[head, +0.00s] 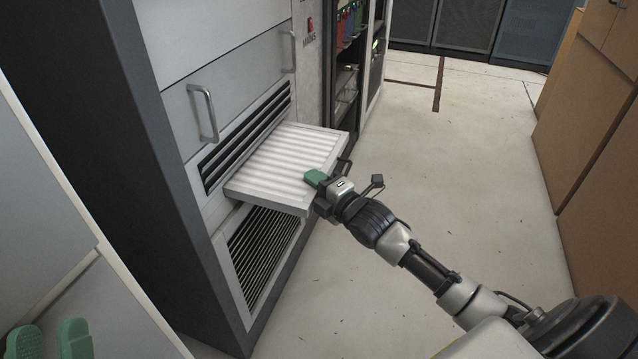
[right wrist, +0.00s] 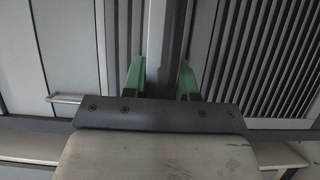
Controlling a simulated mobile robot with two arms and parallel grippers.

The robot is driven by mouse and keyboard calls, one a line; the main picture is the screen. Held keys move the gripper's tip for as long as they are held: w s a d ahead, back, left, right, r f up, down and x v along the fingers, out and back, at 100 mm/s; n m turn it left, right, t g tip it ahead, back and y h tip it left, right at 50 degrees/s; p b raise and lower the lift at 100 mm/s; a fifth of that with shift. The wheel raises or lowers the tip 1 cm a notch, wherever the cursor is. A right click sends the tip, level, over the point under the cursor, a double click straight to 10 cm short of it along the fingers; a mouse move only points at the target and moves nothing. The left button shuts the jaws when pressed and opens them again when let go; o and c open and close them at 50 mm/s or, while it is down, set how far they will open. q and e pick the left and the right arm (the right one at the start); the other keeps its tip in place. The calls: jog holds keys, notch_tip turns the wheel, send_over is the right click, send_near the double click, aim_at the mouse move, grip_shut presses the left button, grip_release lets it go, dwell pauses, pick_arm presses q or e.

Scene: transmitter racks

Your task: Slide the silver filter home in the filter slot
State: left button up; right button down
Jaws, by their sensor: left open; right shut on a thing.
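The silver filter (head: 285,155) is a flat pleated panel with a pale frame. It juts out from the front of the grey cabinet in the head view, between an upper and a lower louvred grille. Its back edge meets the cabinet front at the filter slot, whose opening is mostly hidden by the panel. My right gripper (head: 317,180) is shut on the filter's outer edge. In the right wrist view its green fingers (right wrist: 161,80) stand either side of the grey frame edge. My left gripper (head: 48,340) is open and empty at the bottom left.
The cabinet has bar handles (head: 204,112) above the filter and a lower grille (head: 263,255) below it. Brown boxes (head: 590,110) stand along the right. An open rack (head: 348,60) is beyond the cabinet. The floor (head: 450,170) between is clear.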

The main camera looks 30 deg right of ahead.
aim_at(257, 171)
pick_arm(q)
jog(key=shift+w+d+f, duration=0.1)
jog(key=shift+w+f, duration=0.2)
jog(key=shift+f, duration=0.05)
pick_arm(e)
jog(key=shift+w+a, duration=0.85)
jog(key=shift+w, duration=0.25)
jog(key=shift+w+a, duration=0.85)
jog(key=shift+w, duration=0.2)
pick_arm(q)
jog(key=shift+w+d+t+h+b, duration=0.1)
jog(key=shift+d+t+h+b, duration=0.05)
jog(key=shift+t+h+b, duration=0.35)
pick_arm(e)
jog(key=shift+w+a+f, duration=0.1)
jog(key=shift+w+a, duration=0.8)
jog(key=shift+w, duration=0.25)
jog(key=shift+w+a, duration=0.9)
jog(key=shift+w, duration=0.2)
pick_arm(q)
jog(key=shift+f+t, duration=0.15)
jog(key=shift+t, duration=0.35)
pick_arm(e)
jog(key=shift+w+a+f, duration=0.1)
jog(key=shift+w+a, duration=0.45)
jog(key=shift+w, duration=0.15)
pick_arm(q)
jog(key=shift+a, duration=0.25)
pick_arm(e)
jog(key=shift+a, duration=0.1)
